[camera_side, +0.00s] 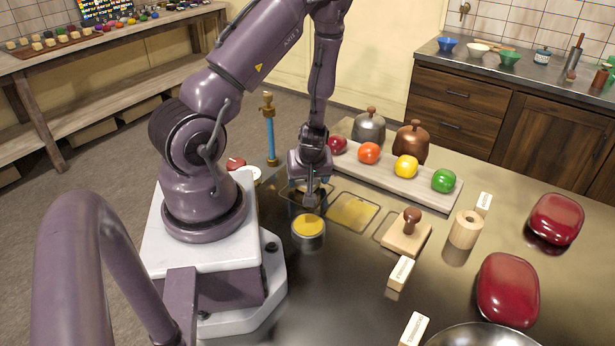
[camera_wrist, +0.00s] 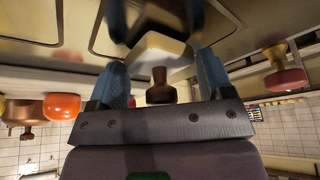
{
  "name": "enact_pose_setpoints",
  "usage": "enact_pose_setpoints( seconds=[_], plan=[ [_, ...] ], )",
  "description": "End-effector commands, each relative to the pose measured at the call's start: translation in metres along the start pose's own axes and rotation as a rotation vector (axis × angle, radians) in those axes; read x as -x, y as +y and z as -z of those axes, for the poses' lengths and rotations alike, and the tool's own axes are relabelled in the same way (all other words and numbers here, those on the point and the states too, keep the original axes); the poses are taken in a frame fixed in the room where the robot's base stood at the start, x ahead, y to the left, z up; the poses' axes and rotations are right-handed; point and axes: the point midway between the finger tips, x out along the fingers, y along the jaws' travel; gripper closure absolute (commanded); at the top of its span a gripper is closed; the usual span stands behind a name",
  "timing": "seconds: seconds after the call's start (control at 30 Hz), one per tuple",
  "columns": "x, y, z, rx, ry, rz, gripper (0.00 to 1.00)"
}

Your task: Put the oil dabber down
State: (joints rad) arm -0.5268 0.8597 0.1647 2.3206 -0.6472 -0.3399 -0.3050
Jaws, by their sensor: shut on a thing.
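The oil dabber, a pale block (camera_wrist: 155,48) with a dark brown knob, shows between my gripper's blue fingers (camera_wrist: 162,82) in the wrist view. My gripper (camera_side: 311,192) is shut on it. In the side view, my gripper points down just behind a round tin with a yellow top (camera_side: 309,228), over a thin dark outline on the table. The gripper hides most of the dabber there, so I cannot tell whether it touches the table.
A yellow rectangular pad (camera_side: 353,212) lies just right. Behind is a board (camera_side: 385,177) with coloured balls. A blue upright rod (camera_side: 270,135) stands left.

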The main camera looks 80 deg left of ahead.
Motion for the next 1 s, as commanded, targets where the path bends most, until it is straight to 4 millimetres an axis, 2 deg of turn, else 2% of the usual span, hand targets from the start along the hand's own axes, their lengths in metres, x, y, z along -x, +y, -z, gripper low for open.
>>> enact_pose_setpoints(
  seconds=[0.1,0.13,0.2,0.23,0.57,0.67,1.0],
  plan=[
    [-0.003,0.000,-0.001,0.000,0.000,0.001,0.45],
    [-0.003,0.000,-0.001,0.000,0.000,0.001,0.19],
    [-0.002,0.000,-0.001,0.000,0.000,0.001,0.03],
    [-0.002,0.000,-0.001,0.000,0.000,0.001,0.01],
    [0.001,0.000,0.001,0.000,0.001,-0.001,0.01],
    [0.011,0.001,0.001,-0.001,0.004,-0.001,0.01],
    [0.067,0.001,0.000,-0.005,0.004,-0.002,0.01]
  ],
)
